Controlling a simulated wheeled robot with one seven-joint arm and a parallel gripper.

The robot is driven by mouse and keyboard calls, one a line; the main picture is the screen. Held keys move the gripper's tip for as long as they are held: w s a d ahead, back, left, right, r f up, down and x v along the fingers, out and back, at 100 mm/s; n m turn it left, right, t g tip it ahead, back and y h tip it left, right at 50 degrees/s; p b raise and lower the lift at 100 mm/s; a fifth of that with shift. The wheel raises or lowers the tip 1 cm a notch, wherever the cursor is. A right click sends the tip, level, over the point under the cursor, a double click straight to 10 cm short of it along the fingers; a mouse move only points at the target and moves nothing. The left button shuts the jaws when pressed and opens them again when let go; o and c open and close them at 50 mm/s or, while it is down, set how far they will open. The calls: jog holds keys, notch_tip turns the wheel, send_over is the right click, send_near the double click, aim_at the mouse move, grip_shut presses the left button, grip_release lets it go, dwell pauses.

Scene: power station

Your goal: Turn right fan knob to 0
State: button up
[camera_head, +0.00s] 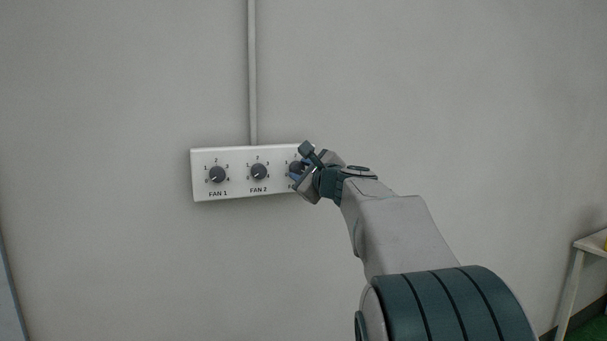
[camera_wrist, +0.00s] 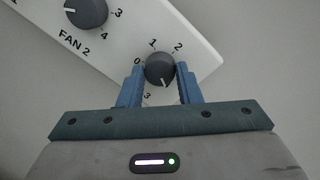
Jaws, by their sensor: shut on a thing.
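The right fan knob (camera_wrist: 160,67) is a round dark grey knob with a white pointer mark. In the head view the knob (camera_head: 296,168) is partly covered by my gripper (camera_head: 302,170). My gripper (camera_wrist: 160,84) has its two blue fingers on either side of the knob and is shut on it.
The white panel (camera_head: 237,158) on the grey wall also carries the FAN 1 knob (camera_head: 217,175) and FAN 2 knob (camera_head: 259,172). A conduit (camera_head: 252,70) runs up from it. A white table (camera_head: 592,243) stands far right. The wall around is clear.

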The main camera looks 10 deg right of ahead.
jog(key=n+b, duration=0.4)
jog(key=n, duration=0.1)
jog(key=shift+f+n+g, duration=0.15)
jog(key=shift+n+g, duration=0.15)
jog(key=shift+n, duration=0.1)
jog(key=n+h+b, duration=0.1)
jog(key=n+b, duration=0.1)
jog(key=n, duration=0.3)
jog(key=shift+b, duration=0.35)
jog(key=n+b, duration=0.2)
jog(key=n, duration=0.3)
jog(key=shift+h, duration=0.4)
jog(key=n+b, duration=0.3)
jog(key=n, duration=0.3)
jog(key=shift+a+h, duration=0.1)
jog(key=shift+h, duration=0.2)
jog(key=n+b, duration=0.3)
jog(key=n, duration=0.3)
jog(key=n+t+b, duration=0.1)
jog(key=n+b, duration=0.1)
jog(key=n, duration=0.3)
jog(key=n+b, duration=0.2)
jog(key=n, duration=0.4)
jog(key=shift+n+t, duration=0.3)
jog(key=shift+n, duration=0.1)
jog(key=n+b, duration=0.1)
jog(key=n, duration=0.4)
jog(key=shift+n, duration=0.4)
